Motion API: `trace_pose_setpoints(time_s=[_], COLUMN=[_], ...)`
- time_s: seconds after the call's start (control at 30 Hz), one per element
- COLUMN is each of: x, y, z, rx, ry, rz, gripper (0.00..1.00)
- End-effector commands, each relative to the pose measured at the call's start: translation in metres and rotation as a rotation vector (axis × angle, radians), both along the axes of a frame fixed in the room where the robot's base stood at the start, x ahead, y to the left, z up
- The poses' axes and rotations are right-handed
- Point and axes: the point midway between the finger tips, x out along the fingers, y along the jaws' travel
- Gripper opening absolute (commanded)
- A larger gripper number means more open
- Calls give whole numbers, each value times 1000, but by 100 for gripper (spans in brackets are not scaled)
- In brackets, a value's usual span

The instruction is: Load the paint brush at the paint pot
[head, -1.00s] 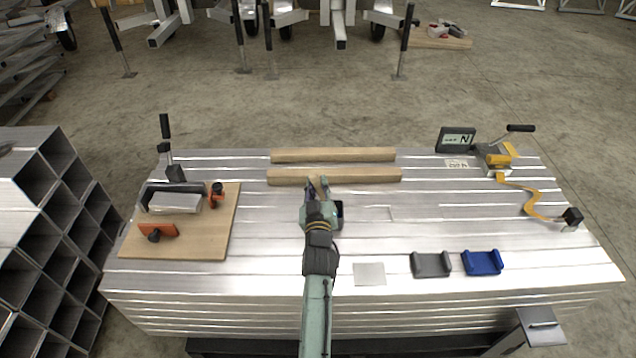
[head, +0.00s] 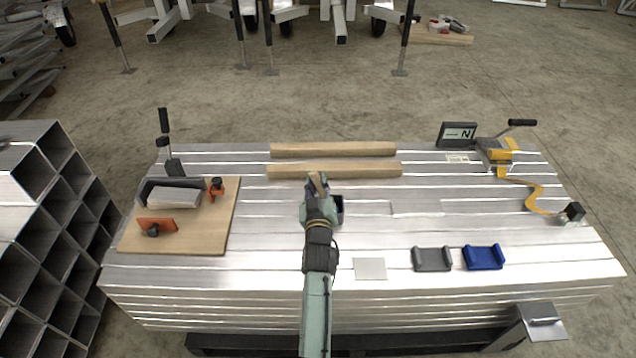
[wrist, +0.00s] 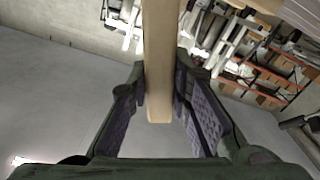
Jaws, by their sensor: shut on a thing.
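My gripper (head: 318,185) is over the middle of the metal bench top, near the front wooden batten. In the wrist view, its two fingers (wrist: 170,100) stand on either side of a pale wooden bar (wrist: 160,60), which looks like the brush handle. The fingers are shut on it. The bar runs out of the top of that view, and no bristles show. In the head view, a short pale wooden piece (head: 318,182) shows between the fingertips. A dark, open-looking shape (head: 338,205) sits right beside the gripper. I cannot tell whether it is the paint pot or part of my gripper.
Two wooden battens (head: 333,149) lie behind the gripper. A wooden board (head: 190,243) with clamps is at left. A grey holder (head: 432,259), a blue holder (head: 483,257) and a pale square plate (head: 370,269) lie at front right. A yellow-strapped winch (head: 497,156) stands at back right.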

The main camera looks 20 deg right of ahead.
Motion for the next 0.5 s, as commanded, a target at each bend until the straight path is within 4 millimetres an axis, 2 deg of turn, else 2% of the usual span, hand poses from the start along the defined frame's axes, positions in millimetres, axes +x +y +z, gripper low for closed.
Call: trace_pose_setpoints(time_s=[0.5], x=[0], y=[0], z=[-7], rx=[0], ry=[-1], rz=[0], gripper=[0])
